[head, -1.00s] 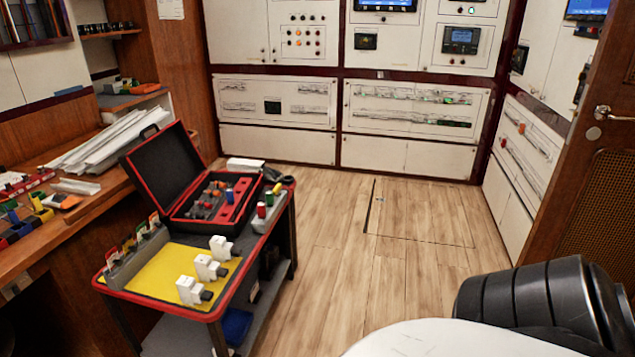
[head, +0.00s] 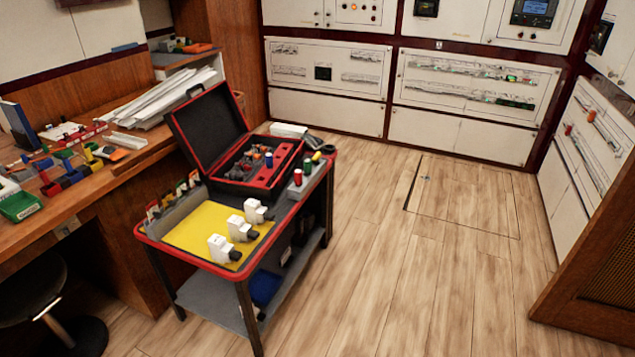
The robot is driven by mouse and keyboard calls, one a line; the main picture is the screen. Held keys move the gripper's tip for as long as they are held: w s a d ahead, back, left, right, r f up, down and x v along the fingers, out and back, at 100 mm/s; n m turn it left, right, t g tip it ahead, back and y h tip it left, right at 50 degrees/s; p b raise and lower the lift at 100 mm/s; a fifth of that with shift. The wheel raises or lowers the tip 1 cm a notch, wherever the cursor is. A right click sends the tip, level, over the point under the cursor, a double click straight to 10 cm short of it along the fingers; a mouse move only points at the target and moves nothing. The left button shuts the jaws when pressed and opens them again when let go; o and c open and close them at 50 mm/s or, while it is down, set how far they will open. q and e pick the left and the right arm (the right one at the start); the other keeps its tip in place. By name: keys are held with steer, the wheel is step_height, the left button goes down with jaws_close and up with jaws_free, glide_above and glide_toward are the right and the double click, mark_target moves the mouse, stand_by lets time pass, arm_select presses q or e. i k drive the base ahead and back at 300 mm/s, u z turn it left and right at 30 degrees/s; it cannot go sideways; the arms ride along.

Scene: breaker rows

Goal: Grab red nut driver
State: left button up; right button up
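A small upright piece with a red top (head: 297,177) stands in a grey holder (head: 303,187) on the right edge of a tool cart (head: 196,265). It looks like the red nut driver, but it is too small to be sure. Neither of my grippers is in view.
An open black case (head: 208,122) with red trim stands on the cart behind a yellow mat (head: 190,233) bearing white breakers (head: 223,248). A wooden workbench (head: 110,176) is at left, with a stool (head: 30,290) below. The floor (head: 400,280) right of the cart is clear.

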mark_target(298, 173)
steer(key=z, duration=0.4)
steer(key=i, duration=1.6)
steer(key=z, duration=0.35)
